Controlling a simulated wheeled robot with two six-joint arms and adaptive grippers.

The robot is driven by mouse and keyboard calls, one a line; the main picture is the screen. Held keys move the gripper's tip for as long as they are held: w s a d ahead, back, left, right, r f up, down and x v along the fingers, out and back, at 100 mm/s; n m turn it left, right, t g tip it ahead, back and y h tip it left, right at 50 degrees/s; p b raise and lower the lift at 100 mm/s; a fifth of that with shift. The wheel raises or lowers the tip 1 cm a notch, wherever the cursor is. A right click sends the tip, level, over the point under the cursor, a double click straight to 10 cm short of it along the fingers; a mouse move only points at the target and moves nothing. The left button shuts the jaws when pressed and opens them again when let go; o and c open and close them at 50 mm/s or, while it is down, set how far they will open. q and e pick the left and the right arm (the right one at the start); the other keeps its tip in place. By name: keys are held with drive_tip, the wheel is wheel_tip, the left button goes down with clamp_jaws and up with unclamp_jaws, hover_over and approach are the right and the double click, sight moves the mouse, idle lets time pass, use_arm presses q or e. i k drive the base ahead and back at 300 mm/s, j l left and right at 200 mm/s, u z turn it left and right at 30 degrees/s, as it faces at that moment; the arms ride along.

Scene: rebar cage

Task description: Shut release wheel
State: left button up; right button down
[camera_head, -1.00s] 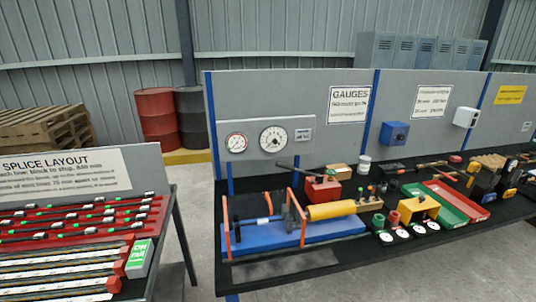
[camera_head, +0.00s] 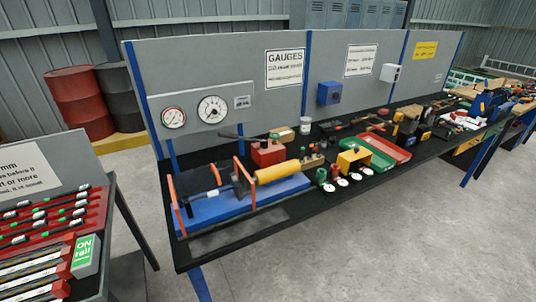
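No part that I can clearly make out as the release wheel shows; it may be too small at this distance. Two round dial gauges, one small (camera_head: 173,117) and one larger (camera_head: 212,109), are on the grey panel behind. Neither of my grippers is in view.
Small parts, a yellow block (camera_head: 354,160) and a green tray (camera_head: 378,151) crowd the bench further right. A rack of red-backed bars (camera_head: 45,228) stands at left. Drums (camera_head: 82,100) stand behind. The concrete floor (camera_head: 400,250) in front of the bench is clear.

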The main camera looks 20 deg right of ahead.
sight(274, 136)
drive_tip(key=i+l, duration=0.2)
drive_tip(key=l, duration=0.15)
drive_tip(key=i+l+u, duration=0.15)
drive_tip(key=i+l, duration=0.3)
drive_tip(key=l, duration=0.25)
drive_tip(key=i+l+u, duration=0.15)
drive_tip(key=l, duration=0.25)
drive_tip(key=i, duration=0.05)
